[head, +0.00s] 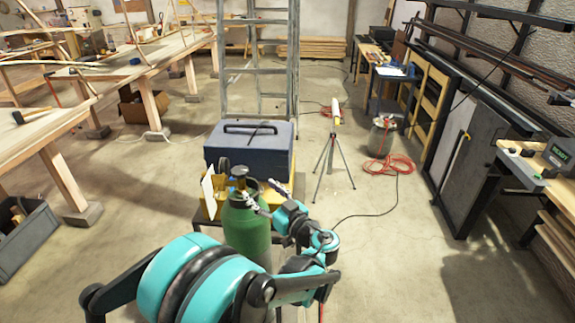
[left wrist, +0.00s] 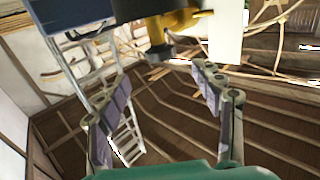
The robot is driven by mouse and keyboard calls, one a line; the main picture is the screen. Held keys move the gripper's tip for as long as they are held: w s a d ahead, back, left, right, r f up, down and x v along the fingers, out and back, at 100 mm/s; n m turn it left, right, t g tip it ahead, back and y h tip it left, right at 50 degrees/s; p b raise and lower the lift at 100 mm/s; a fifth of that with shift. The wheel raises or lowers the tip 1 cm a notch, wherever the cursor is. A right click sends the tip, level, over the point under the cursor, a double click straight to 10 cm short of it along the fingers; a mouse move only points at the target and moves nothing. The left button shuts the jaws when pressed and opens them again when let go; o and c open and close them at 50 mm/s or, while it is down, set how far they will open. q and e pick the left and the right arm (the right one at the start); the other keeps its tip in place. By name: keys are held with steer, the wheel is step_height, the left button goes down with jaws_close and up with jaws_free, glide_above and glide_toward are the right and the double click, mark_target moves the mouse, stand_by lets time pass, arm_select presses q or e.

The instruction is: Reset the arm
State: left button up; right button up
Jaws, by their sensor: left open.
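In the head view my left arm bends up from the bottom. Its gripper (head: 264,194) is beside the neck of a green gas cylinder (head: 247,228), to its right. In the left wrist view the two fingers of my left gripper (left wrist: 160,76) stand apart with nothing between them. A brass valve (left wrist: 172,24) and a white tag (left wrist: 229,30) show beyond the fingertips. I cannot tell from these views whether a finger touches the cylinder. My right gripper does not show.
A dark blue box (head: 249,148) stands right behind the cylinder. A small tripod (head: 333,155) stands to its right, with red hose (head: 390,165) beyond. A stepladder (head: 258,70) is behind. A wooden bench (head: 120,70) is at left.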

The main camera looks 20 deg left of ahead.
arm_select(q)
steer(key=s+a+f+m+g+h, duration=0.2)
steer(key=s+f+m+h, duration=0.15)
steer(key=s, duration=0.25)
steer(key=s+d+f+m+h, duration=0.3)
steer(key=s+d+h, duration=0.3)
steer(key=s, duration=0.2)
steer(key=s+d+f+m+h, duration=0.3)
steer(key=s+d+m+h, duration=0.2)
steer(key=s, duration=0.4)
steer(key=shift+d+h, duration=0.35)
steer(key=shift+d, duration=0.4)
steer(key=shift+s, duration=0.1)
